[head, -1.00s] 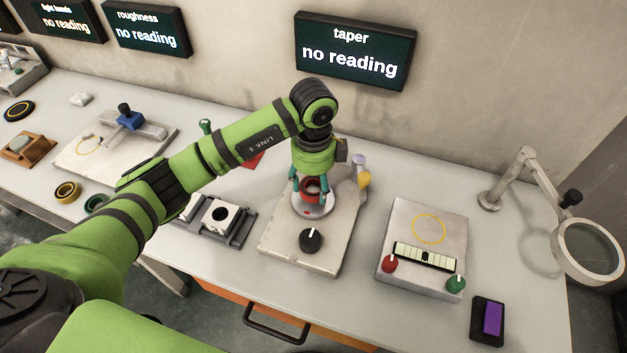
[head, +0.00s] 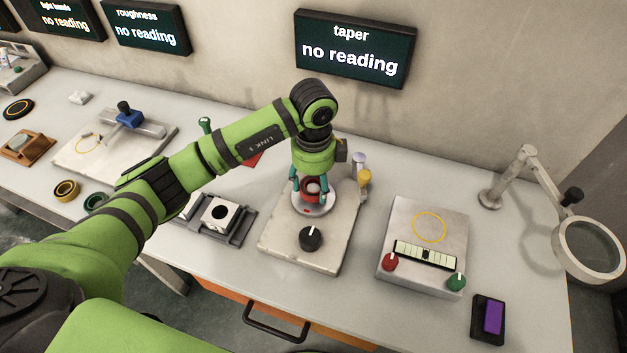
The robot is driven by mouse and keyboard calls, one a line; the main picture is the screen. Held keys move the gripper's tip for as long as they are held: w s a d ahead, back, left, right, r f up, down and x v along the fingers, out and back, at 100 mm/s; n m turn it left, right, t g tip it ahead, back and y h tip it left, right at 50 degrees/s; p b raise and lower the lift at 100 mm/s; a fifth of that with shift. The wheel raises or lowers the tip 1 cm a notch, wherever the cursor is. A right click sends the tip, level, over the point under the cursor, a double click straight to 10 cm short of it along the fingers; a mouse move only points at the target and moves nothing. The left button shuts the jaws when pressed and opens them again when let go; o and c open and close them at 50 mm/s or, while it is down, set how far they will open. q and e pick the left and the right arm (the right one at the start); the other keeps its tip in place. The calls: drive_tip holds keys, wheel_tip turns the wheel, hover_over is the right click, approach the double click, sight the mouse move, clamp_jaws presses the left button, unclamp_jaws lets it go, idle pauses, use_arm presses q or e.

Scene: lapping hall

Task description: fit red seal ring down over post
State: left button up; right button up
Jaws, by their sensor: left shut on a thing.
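My left gripper (head: 310,190) is shut on the red seal ring (head: 312,199) and points down, with its teal fingers on both sides of the ring. The ring is over a round silver plate (head: 331,203) on a pale instrument base (head: 283,233). A pale round top (head: 313,187), which looks like the post, shows inside the ring's opening. The ring seems to be around it and close to the plate; I cannot tell whether it touches the plate. My right gripper is not in view.
A black knob (head: 311,238) stands on the base's front. A levelled block (head: 448,221) and a magnifier lamp (head: 589,250) are to the right. A slotted fixture (head: 239,231) is to the left. The taper display reads "no reading".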

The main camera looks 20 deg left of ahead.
use_arm(q)
drive_tip(key=o, duration=1.3)
drive_tip(key=shift+c, duration=0.2)
wheel_tip(320, 180, up, 12)
drive_tip(key=shift+s, duration=0.1)
